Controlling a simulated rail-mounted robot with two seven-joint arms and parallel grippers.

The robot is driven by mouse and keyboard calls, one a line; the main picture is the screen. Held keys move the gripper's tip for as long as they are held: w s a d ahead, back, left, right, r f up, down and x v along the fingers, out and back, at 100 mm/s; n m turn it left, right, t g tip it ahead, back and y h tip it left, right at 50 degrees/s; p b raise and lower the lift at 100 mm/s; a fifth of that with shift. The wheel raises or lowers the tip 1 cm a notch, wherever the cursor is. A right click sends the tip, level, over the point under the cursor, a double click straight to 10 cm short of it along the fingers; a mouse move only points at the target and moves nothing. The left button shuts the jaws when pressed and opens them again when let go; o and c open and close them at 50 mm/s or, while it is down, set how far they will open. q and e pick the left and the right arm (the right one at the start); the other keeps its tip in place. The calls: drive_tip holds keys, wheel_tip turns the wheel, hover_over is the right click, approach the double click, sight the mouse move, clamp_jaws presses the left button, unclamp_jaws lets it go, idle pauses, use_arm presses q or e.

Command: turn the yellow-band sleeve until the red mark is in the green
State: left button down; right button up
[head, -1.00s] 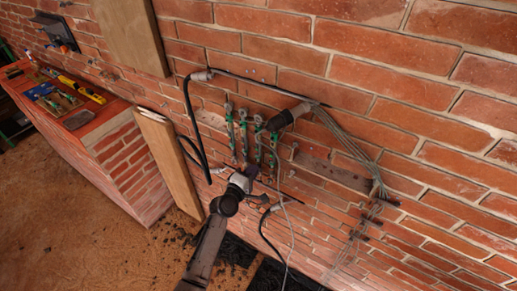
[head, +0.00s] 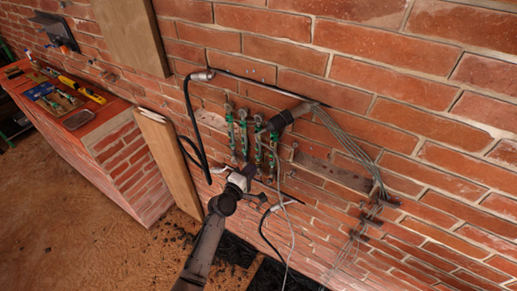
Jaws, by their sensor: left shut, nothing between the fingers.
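Several slim green rods or sleeves with grey round tops hang side by side on the brick wall; the leftmost (head: 230,125) and another (head: 258,140) show clearly. They are too small to tell a yellow band, a red mark or a green zone. My left gripper (head: 249,171) is just below their lower ends, close to the wall. It appears shut, with nothing seen held; whether it touches a sleeve cannot be told. My right gripper is not in view.
A dark cylinder (head: 288,117) juts by the right sleeves. Grey cables (head: 350,145) fan out to the right, and a black hose (head: 188,110) loops on the left. A wooden board (head: 168,165) leans by a brick bench (head: 125,155) with tools. Open floor lies at lower left.

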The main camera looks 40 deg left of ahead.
use_arm(q)
drive_tip(key=shift+w, duration=0.4)
idle(0.5)
drive_tip(key=shift+d, duration=0.35)
drive_tip(key=shift+d, duration=0.45)
idle(0.4)
drive_tip(key=shift+s+p, duration=0.15)
drive_tip(key=shift+p, duration=0.25)
drive_tip(key=shift+s, duration=0.3)
drive_tip(key=shift+a, duration=0.3)
idle(0.3)
drive_tip(key=shift+a, duration=0.5)
drive_tip(key=shift+w, duration=0.45)
idle(0.4)
